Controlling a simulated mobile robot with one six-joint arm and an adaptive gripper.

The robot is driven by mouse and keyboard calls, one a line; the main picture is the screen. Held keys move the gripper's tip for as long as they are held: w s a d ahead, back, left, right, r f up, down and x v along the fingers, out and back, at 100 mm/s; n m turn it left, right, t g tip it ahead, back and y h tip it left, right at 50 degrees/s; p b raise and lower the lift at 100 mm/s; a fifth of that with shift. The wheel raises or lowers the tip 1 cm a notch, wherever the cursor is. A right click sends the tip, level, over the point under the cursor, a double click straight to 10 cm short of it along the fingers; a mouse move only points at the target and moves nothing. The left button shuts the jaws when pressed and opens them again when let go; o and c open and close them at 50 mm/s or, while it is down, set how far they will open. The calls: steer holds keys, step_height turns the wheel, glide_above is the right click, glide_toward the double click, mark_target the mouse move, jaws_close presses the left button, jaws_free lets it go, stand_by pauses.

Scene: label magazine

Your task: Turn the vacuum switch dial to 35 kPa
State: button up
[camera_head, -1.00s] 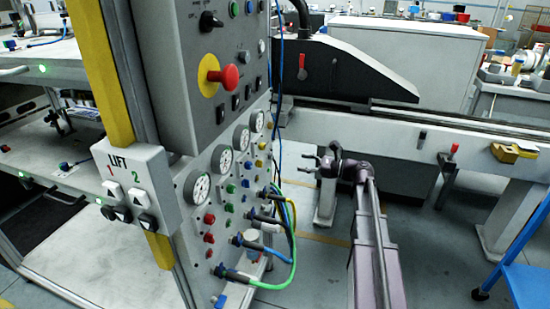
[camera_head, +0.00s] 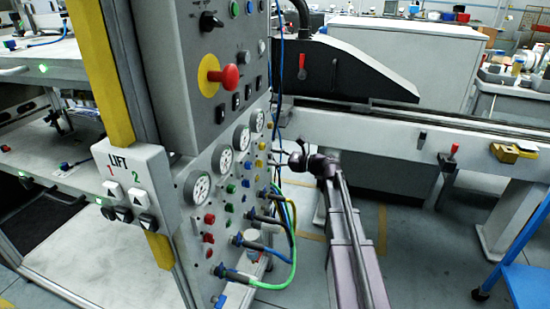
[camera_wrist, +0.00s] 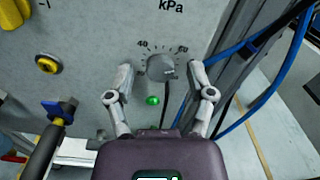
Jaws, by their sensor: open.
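The vacuum switch dial (camera_wrist: 160,66) is a round grey knob on the light panel, under the "kPa" lettering, in the wrist view. Scale marks ring its upper side, with 40 at upper left and 60 at upper right. A pale mark shows near the knob's lower right, but the exact setting is too small to read. My gripper (camera_wrist: 161,76) is open, with one finger on each side of the knob; contact is not clear. In the head view my gripper (camera_head: 286,154) is at the panel's right edge, and the dial cannot be made out.
A lit green lamp (camera_wrist: 153,100) sits just below the dial. Blue cables (camera_wrist: 262,98) hang right of the fingers. A yellow knob (camera_wrist: 47,64) and a blue-handled valve (camera_wrist: 60,110) are to the left. Gauges (camera_head: 197,189) and hose fittings crowd the panel.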

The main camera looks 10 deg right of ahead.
jaws_close()
steer(key=shift+n, duration=0.3)
steer(key=n, duration=0.6)
steer(key=shift+n, duration=0.3)
steer(key=n, duration=1.9)
steer(key=shift+n, duration=0.3)
